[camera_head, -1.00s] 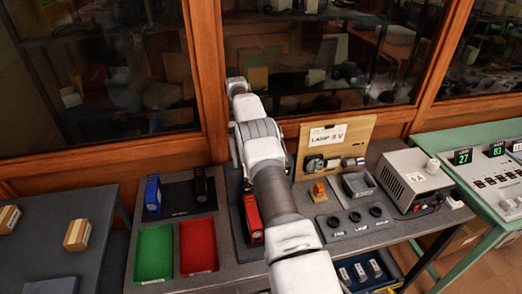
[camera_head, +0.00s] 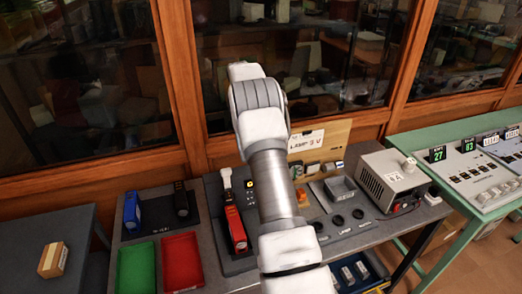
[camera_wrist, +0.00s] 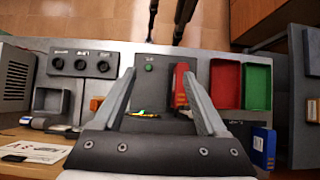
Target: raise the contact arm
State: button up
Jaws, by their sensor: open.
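In the wrist view, my gripper (camera_wrist: 159,76) is open, its two grey fingers spread above a dark panel. A red, elongated part (camera_wrist: 180,86), probably the contact arm, lies beside the right fingertip; I cannot tell if they touch. It also shows in the head view (camera_head: 236,229), on the panel left of my arm. A small brass-coloured piece (camera_wrist: 143,115) and a green button (camera_wrist: 149,68) sit between the fingers in the wrist view. My arm hides part of the panel and most of the gripper in the head view.
Green (camera_head: 136,268) and red (camera_head: 182,262) trays stand left of the panel, with a blue block (camera_head: 132,211) behind them. A grey power box (camera_head: 393,178) and a board marked lamp 3 V (camera_head: 331,137) are to the right. Glass cabinets stand behind.

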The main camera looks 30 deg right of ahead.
jog(key=shift+s+d+r, duration=0.65)
jog(key=shift+s+d, duration=0.05)
jog(key=shift+s, duration=0.05)
